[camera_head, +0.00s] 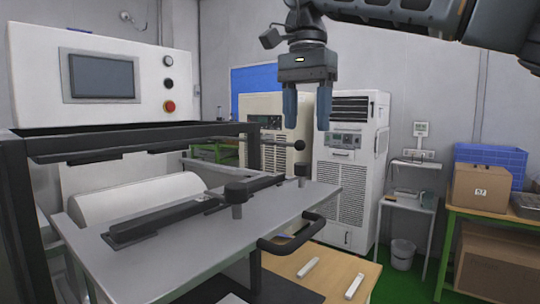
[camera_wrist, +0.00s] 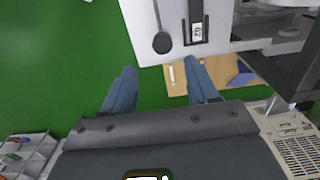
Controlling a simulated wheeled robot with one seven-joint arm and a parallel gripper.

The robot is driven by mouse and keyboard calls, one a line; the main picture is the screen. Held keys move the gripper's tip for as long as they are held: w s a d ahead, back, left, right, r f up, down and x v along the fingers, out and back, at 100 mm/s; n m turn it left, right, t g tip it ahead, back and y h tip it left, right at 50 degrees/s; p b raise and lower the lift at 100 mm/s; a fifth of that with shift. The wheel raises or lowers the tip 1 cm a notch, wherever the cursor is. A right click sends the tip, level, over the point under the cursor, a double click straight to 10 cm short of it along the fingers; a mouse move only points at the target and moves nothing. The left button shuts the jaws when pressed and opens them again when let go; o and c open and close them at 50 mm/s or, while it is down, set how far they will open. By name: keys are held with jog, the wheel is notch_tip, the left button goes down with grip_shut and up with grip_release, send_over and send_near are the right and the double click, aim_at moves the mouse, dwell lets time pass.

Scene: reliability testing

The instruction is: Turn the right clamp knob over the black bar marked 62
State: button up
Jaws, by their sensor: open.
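My gripper (camera_head: 306,112) hangs open and empty, blue fingers down, above and beyond the metal plate (camera_head: 172,257) in the head view. In the wrist view my gripper (camera_wrist: 162,85) shows its two spread fingers, with green floor between them. A black clamp knob (camera_head: 301,169) stands at the plate's right end, below my gripper and apart from it. Another knob (camera_head: 237,191) stands nearer the middle. A black bar (camera_head: 170,217) lies along the plate.
A black frame (camera_head: 130,142) rises over the plate, with a ball-ended lever (camera_head: 298,145) jutting right. A black handle (camera_head: 292,238) sticks out at the plate's front edge. A wooden surface (camera_head: 330,268) with white strips lies below. White cabinets (camera_head: 348,160) stand behind.

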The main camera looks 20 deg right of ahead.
aim_at(302, 163)
jog(key=shift+w+a+f, duration=0.1)
jog(key=shift+a+f, duration=0.1)
jog(key=shift+f, duration=0.4)
notch_tip(302, 163, down, 7)
jog(key=shift+r+p, duration=0.2)
jog(key=shift+p, duration=0.15)
jog(key=c, duration=1)
jog(key=shift+c, duration=0.2)
